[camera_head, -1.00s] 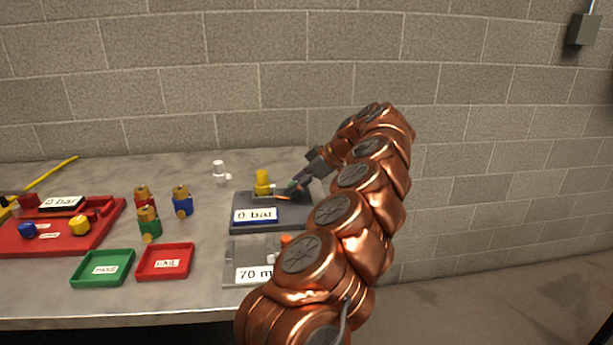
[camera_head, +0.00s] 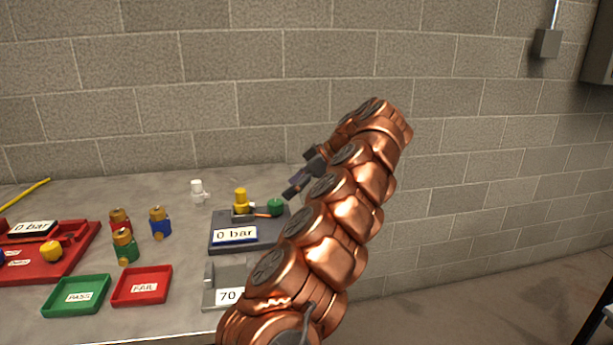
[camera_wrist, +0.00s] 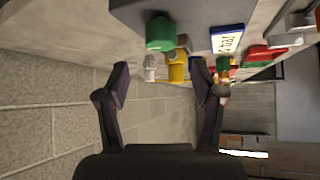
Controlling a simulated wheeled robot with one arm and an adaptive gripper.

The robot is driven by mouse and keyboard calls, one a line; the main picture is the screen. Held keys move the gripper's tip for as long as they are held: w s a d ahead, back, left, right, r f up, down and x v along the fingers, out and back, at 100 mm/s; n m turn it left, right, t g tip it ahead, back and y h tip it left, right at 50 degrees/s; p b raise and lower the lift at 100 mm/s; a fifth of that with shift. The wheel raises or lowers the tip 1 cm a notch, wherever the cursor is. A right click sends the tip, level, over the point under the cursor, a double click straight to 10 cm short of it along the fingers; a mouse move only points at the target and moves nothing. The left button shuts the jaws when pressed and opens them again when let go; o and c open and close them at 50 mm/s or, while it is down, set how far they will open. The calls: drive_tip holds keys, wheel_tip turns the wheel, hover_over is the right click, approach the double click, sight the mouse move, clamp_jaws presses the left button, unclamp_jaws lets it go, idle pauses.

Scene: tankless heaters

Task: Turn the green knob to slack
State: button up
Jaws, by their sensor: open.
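The green knob (camera_head: 275,207) sits at the right end of the dark grey block (camera_head: 222,247) labelled "0 bar". A yellow fitting (camera_head: 241,199) stands to its left, with an orange piece between them. In the wrist view the green knob (camera_wrist: 160,33) is beyond and above the fingertips, left of the middle of the gap, with the yellow fitting (camera_wrist: 177,68) beside it. My gripper (camera_wrist: 160,82) is open and empty. In the head view my gripper (camera_head: 291,190) is just right of and above the green knob, apart from it.
A red tester (camera_head: 62,262), several coloured brass fittings (camera_head: 124,248), a green PASS tray (camera_head: 76,310) and a red FAIL tray (camera_head: 141,300) are on the left. A grey "70" block (camera_head: 212,290) is in front, partly behind my arm. A block wall (camera_head: 150,120) stands behind.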

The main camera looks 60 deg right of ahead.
drive_tip(key=shift+v, duration=2.2)
drive_tip(key=shift+s, duration=0.1)
